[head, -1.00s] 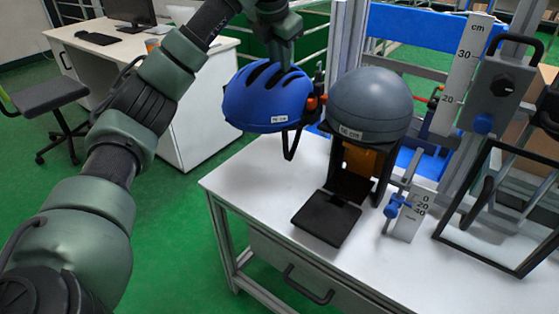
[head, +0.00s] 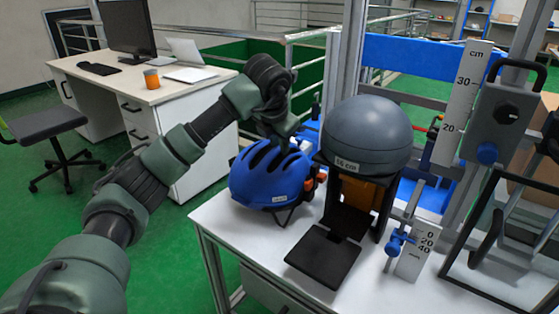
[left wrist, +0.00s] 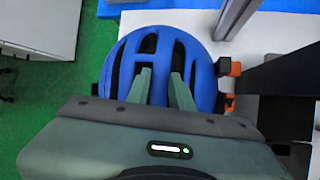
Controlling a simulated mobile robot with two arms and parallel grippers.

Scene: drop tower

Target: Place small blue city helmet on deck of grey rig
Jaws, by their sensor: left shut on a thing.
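The blue helmet (head: 262,181) is at the left end of the rig's white deck (head: 225,225), left of the grey headform. It is upright, with a white label and a dark strap below. My left gripper (head: 281,143) is above it, shut on its shell. In the left wrist view the two fingers (left wrist: 161,88) reach into the vents of the helmet (left wrist: 203,75). The helmet's underside is hidden, so I cannot tell whether it touches the deck. My right gripper is out of view.
A grey headform (head: 367,135) labelled 56 cm stands on a black stand with a black plate (head: 323,258) in front. A scale post (head: 462,100) and dark frame (head: 500,275) are at right. A desk (head: 150,85) is behind left. Bare deck shows left of the plate.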

